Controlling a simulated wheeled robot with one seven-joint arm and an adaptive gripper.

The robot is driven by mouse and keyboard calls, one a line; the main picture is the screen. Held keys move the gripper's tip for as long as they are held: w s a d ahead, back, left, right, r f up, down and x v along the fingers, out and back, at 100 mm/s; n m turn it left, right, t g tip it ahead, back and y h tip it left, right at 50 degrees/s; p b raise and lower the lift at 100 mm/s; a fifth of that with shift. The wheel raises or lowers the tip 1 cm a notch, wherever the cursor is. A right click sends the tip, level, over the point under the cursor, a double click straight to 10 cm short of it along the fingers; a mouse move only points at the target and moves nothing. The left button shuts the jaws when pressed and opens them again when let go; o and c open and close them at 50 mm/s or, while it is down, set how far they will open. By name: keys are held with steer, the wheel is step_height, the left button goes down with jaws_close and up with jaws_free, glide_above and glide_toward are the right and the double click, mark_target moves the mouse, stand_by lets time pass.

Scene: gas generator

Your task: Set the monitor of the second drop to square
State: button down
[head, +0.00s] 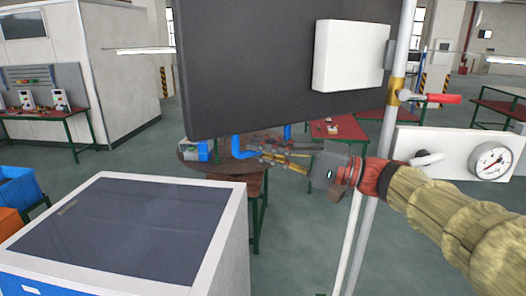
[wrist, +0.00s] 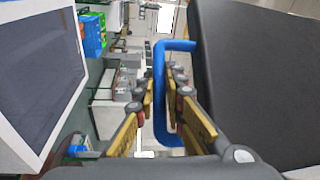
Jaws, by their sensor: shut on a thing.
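The monitor (head: 262,70) is a large dark panel on a pale pole (head: 400,60), with a white box (head: 350,55) on the face toward me. Its lower edge slants in the head view, and I cannot tell from this whether it is square. A blue handle (head: 238,147) hangs below the panel. My gripper (head: 268,157) is shut on this handle. In the wrist view the blue handle (wrist: 160,95) passes between my gripper's fingers (wrist: 162,82), with the dark monitor (wrist: 265,80) beside it on the right.
A white cabinet (head: 232,225) with a dark top stands at the lower left. A red valve lever (head: 440,98) is on the pole, and a pressure gauge (head: 491,161) sits on a white panel at right. A round brown table (head: 190,155) stands behind the handle.

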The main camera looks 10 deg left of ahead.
steer(key=w+a+m+t+h+b, duration=0.3)
steer(key=w+m+t+h+b, duration=0.2)
steer(key=w+t+b, duration=0.6)
steer(key=w+m+b, duration=0.1)
steer(key=w+m, duration=0.1)
steer(key=w, duration=0.4)
steer(key=shift+a, duration=0.2)
steer(key=c, duration=2.3)
jaws_free()
steer(key=shift+t, duration=0.3)
steer(key=shift+o, duration=1.2)
steer(key=shift+w+f, duration=0.1)
steer(key=shift+w, duration=0.15)
steer(key=shift+o, duration=1.1)
steer(key=shift+s, duration=0.2)
